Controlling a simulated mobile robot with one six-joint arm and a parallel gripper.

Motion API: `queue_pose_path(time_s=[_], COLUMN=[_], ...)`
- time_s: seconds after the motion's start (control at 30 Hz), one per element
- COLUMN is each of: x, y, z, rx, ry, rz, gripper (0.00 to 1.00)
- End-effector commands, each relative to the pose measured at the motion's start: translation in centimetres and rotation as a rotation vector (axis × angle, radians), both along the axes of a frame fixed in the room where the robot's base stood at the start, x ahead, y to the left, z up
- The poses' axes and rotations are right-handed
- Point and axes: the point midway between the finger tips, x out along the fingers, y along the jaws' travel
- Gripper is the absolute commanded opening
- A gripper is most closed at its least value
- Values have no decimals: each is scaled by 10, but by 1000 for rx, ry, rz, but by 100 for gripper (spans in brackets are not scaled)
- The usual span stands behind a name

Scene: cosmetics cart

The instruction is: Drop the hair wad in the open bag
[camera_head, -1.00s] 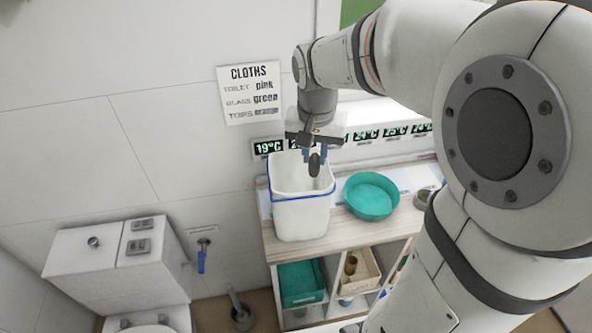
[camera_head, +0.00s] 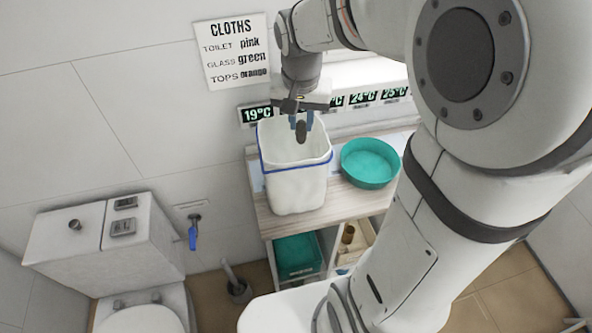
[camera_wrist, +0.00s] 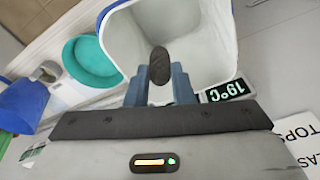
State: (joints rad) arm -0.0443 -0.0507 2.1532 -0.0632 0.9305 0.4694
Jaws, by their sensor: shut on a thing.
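The hair wad (camera_head: 301,132) is a small dark oval. It also shows in the wrist view (camera_wrist: 160,62). My gripper (camera_head: 301,122) is shut on it, with blue-grey fingers (camera_wrist: 160,84) on either side. The open bag (camera_head: 297,188) is a white liner in a bin with a blue band around its rim, standing on the cart's top. In the wrist view the bag's mouth (camera_wrist: 205,40) lies behind the wad, wide open. The wad shows over the bag's opening in both views. I cannot tell its exact height relative to the rim.
A teal bowl (camera_head: 369,163) stands on the cart top (camera_head: 340,205), right of the bag. A teal bin (camera_head: 298,256) sits on the shelf below. A toilet (camera_head: 110,240) stands at left. The wall with a cloths sign (camera_head: 235,52) and temperature displays is close behind.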

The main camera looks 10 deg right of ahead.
Motion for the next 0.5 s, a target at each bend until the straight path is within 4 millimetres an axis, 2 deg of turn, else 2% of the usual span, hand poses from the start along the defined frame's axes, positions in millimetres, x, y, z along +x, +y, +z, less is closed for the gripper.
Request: queue_pose_path(time_s=[0.27,0.3,0.5], x=[0,0,0], y=[0,0,0], z=[-3,-3,-3], rx=[0,0,0], ry=[0,0,0], rz=[-1,-1,-1], gripper=[0,23,39])
